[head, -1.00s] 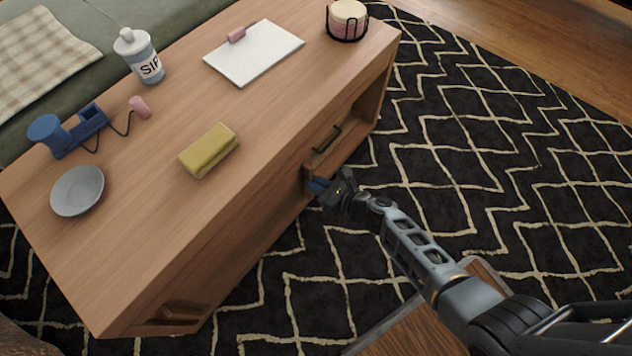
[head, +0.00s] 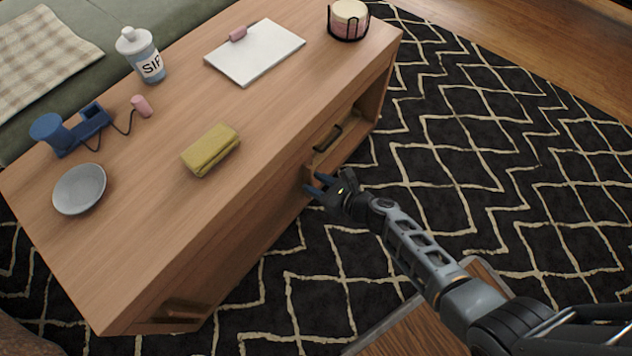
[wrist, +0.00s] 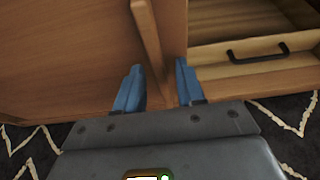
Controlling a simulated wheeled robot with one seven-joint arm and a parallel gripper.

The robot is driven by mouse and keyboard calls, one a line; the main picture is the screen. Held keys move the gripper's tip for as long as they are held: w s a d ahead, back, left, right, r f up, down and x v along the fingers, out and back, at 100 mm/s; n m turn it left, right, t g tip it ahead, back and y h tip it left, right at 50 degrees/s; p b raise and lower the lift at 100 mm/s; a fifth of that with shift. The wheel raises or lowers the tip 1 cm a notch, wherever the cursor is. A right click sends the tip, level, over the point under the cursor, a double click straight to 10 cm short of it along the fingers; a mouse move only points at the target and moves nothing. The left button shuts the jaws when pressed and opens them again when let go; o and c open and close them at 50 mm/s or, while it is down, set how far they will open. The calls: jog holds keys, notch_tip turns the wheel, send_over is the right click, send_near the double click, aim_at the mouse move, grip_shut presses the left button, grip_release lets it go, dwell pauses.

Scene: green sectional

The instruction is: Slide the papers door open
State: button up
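The sliding door appears to be the plain wooden panel (wrist: 65,55) on the left in the wrist view. A raised upright wooden strip (wrist: 147,35) stands near its right edge. My gripper (wrist: 159,64) has two blue fingers spread apart, with the strip running down between them; I cannot tell if either finger touches it. In the head view my gripper (head: 318,182) is open at the table's long front side, beside the open bay. No papers are visible behind the panel.
The wooden table (head: 150,240) carries a yellow folded item (head: 211,152), a grey bowl (head: 79,190), a bottle (head: 141,57) and a white pad (head: 255,54). Right of the door, an open bay holds a drawer with a black handle (wrist: 258,53). Patterned rug (head: 470,150) lies in front.

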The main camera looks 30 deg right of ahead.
jog(key=p+v, duration=0.2)
jog(key=v, duration=0.5)
jog(key=shift+s+p, duration=0.25)
jog(key=shift+p, duration=0.05)
